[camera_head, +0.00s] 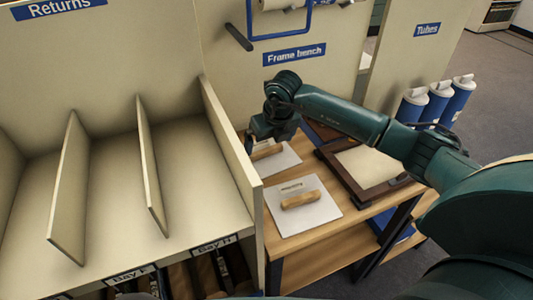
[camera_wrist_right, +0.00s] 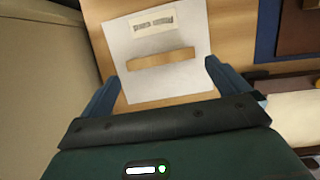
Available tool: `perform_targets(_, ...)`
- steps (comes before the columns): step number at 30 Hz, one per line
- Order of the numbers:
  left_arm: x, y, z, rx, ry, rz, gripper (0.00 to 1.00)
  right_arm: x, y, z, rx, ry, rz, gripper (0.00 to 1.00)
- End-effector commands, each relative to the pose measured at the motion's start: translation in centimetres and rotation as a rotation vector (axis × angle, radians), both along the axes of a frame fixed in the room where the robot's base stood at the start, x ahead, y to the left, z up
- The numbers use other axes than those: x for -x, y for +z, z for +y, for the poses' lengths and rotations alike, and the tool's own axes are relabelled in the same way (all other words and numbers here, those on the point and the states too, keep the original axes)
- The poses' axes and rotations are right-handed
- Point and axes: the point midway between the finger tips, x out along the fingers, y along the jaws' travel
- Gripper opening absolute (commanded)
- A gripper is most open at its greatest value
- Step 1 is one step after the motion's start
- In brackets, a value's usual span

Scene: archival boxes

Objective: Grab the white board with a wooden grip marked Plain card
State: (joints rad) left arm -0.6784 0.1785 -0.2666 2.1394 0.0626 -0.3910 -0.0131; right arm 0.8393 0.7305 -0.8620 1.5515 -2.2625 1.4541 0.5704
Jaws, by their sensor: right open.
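Two white boards with wooden grips lie flat on the wooden bench. The nearer board (camera_head: 322,212) shows fully in the head view, with a small label behind its grip (camera_head: 300,199). The farther board (camera_head: 289,158) is partly hidden by my right gripper (camera_head: 270,138). In the right wrist view one white board (camera_wrist_right: 185,80) with a wooden grip (camera_wrist_right: 161,59) and a label (camera_wrist_right: 153,25) lies beyond and between my open fingers; it seems to be the farther one. The label wording is too blurred to read surely. My right gripper is empty above it. My left gripper is out of view.
A dark wooden frame (camera_head: 344,174) lies on the bench right of the boards. The divided Returns shelf (camera_head: 233,150) stands close on the left, its side wall beside the bench. Blue and white tubes (camera_head: 437,102) stand at right. An upright panel (camera_head: 330,70) backs the bench.

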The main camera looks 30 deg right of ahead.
Motion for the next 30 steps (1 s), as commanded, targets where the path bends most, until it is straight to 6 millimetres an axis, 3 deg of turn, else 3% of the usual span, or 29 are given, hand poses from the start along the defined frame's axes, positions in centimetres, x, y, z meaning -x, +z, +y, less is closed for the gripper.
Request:
perform_targets(7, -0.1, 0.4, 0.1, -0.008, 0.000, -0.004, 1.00, -1.3, -3.2, 0.1, -0.001, 0.001, 0.002, 1.00)
perform_targets(16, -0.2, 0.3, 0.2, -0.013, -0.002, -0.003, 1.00, -1.4, -3.7, 0.0, 0.000, 0.001, 0.001, 1.00)
perform_targets(28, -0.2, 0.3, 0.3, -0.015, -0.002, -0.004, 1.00, -1.4, -3.6, 0.0, 0.000, 0.000, 0.001, 0.67)
perform_targets(30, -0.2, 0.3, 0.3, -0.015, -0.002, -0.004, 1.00, -1.5, -3.6, 0.0, 0.000, 0.000, 0.000, 0.67)
